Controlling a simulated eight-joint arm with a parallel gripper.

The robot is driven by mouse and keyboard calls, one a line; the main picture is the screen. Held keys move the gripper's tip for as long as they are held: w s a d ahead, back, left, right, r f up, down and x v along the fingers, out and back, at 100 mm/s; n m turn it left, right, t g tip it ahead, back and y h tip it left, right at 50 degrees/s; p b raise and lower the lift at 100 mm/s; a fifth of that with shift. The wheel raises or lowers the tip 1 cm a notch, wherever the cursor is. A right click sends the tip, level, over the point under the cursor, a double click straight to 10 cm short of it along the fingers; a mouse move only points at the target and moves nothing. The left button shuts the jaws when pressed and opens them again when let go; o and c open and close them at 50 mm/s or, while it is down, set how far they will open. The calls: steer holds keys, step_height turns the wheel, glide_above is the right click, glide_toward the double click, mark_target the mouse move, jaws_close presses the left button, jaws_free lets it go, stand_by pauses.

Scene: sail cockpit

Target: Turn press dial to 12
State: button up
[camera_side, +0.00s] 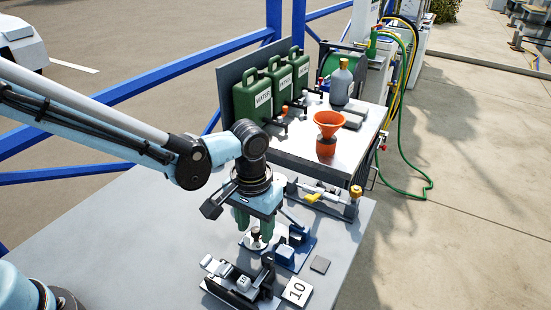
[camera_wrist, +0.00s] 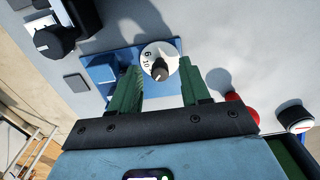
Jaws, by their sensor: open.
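The press dial is a round white disc with black numerals and a dark central knob. In the wrist view the dial (camera_wrist: 150,52) sits on a blue base (camera_wrist: 100,72), between and just beyond my finger tips. A 9 or 6 and a 10 seem to show on its left part; the set value cannot be read. In the side view the dial (camera_side: 253,243) is partly hidden below my gripper, beside the blue press (camera_side: 293,252). My gripper (camera_wrist: 163,70), with green fingers, is open, one finger on each side of the knob. Contact cannot be made out.
A black clamp-like fixture (camera_side: 238,288) holds a small white block, near a card marked 10 (camera_side: 296,291). A dark flat square (camera_side: 320,264) lies to the right. The table's left part is clear.

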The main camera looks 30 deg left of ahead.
mark_target(255, 229)
steer(key=shift+c, duration=0.4)
jaws_close()
steer(key=shift+m, duration=0.7)
steer(key=shift+o, duration=0.4)
jaws_free()
steer(key=shift+r, duration=0.1)
step_height(255, 229, up, 12)
